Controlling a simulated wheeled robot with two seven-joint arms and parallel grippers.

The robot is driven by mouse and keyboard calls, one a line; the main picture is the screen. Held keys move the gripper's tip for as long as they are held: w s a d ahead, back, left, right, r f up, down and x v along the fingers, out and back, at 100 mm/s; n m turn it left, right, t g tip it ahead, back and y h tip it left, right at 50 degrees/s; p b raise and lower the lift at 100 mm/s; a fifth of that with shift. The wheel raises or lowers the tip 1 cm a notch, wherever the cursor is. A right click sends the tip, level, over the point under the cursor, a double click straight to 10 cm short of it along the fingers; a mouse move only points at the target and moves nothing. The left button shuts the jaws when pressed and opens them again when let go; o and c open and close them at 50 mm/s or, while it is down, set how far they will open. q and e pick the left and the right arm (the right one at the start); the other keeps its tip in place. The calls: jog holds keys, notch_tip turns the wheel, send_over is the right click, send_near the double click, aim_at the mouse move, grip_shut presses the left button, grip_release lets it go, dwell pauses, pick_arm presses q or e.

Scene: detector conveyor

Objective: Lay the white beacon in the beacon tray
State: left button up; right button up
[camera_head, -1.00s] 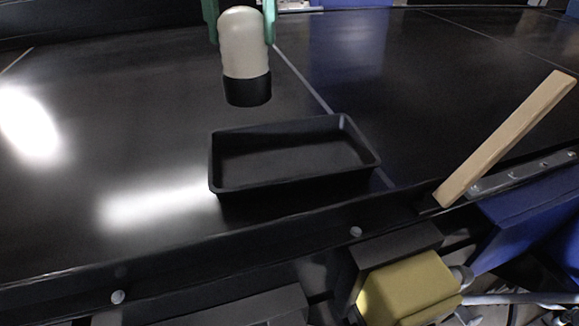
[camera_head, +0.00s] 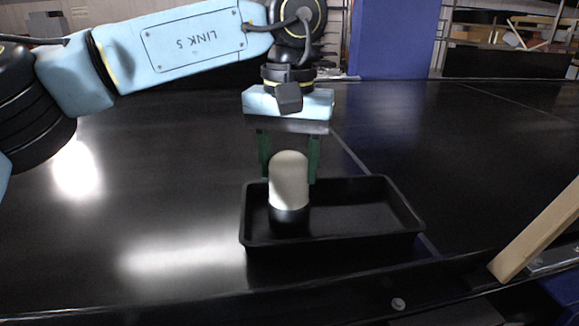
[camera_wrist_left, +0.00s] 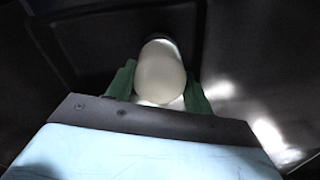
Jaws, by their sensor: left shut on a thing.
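The white beacon (camera_head: 289,180) has a rounded white dome above a black base. It stands upright, dome up, in my left gripper (camera_head: 288,172). My left gripper is shut on it, a green finger on each side. The beacon tray (camera_head: 336,240) is a shallow black rectangular tray on the dark belt. In the head view the beacon's base overlaps the left part of the tray's inside; I cannot tell whether it touches the floor. In the left wrist view the beacon dome (camera_wrist_left: 160,73) shows between the green fingers (camera_wrist_left: 158,92). My right gripper is not in view.
The dark conveyor belt (camera_head: 150,190) is clear left of the tray. A wooden bar (camera_head: 540,232) slants across the belt's near edge at the right. A blue post (camera_head: 390,40) stands behind the belt.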

pick_arm(q)
jog(key=shift+f, duration=0.3)
jog(key=o, duration=1.1)
jog(key=shift+f, duration=0.15)
notch_tip(320, 180, up, 12)
jog(key=shift+r+p, duration=0.2)
jog(key=shift+p, duration=0.6)
jog(key=shift+f, duration=0.1)
